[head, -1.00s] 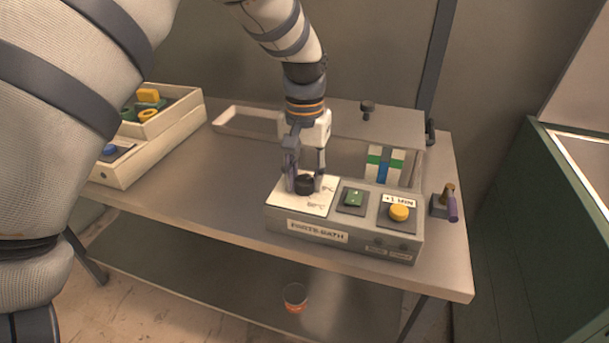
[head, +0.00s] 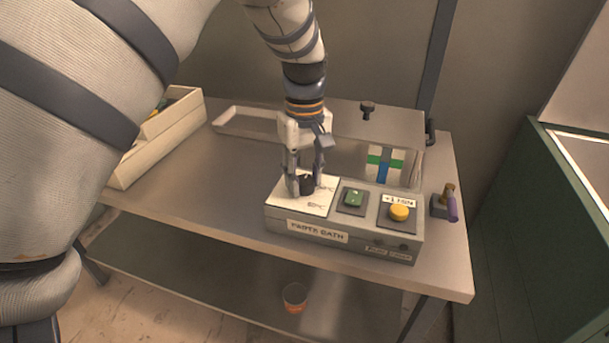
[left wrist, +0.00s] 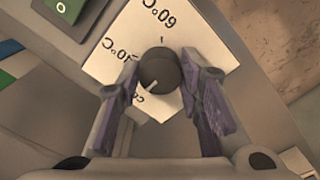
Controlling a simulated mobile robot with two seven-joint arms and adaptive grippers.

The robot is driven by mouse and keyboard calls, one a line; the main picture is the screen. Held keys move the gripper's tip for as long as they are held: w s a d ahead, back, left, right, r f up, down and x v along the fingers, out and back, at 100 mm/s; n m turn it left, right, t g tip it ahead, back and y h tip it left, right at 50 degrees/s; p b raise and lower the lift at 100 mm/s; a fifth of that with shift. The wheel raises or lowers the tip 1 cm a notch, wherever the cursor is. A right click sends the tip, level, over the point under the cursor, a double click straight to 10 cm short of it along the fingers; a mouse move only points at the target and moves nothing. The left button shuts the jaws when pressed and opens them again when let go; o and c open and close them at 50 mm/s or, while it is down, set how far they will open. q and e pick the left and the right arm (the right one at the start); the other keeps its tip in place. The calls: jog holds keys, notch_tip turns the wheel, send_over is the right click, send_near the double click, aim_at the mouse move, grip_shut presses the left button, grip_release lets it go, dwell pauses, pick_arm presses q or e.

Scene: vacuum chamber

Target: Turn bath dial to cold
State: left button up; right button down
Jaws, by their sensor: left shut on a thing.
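The bath dial (head: 307,184) is a small black knob on the white plate (head: 300,203) at the left end of the grey bath control box (head: 345,235). My left gripper (head: 305,182) points down from above and is shut on the dial, one finger on either side. In the left wrist view the dial (left wrist: 160,72) sits between the purple-padded fingers. Its white pointer mark points to the lower left, toward a partly hidden label starting "co". My right gripper is out of view.
A green button (head: 353,198) and a yellow button (head: 399,213) sit right of the dial. Behind them is an open bath basin with a green, white and blue rack (head: 384,163). A purple-handled lever (head: 451,205) stands at the right. A cream bin (head: 165,135) is at the left.

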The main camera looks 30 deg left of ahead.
aim_at(304, 180)
pick_arm(q)
jog(key=shift+f+n, duration=0.1)
jog(key=shift+n, duration=0.2)
jog(key=o, duration=1.2)
notch_tip(304, 180, up, 12)
jog(key=shift+r, duration=0.1)
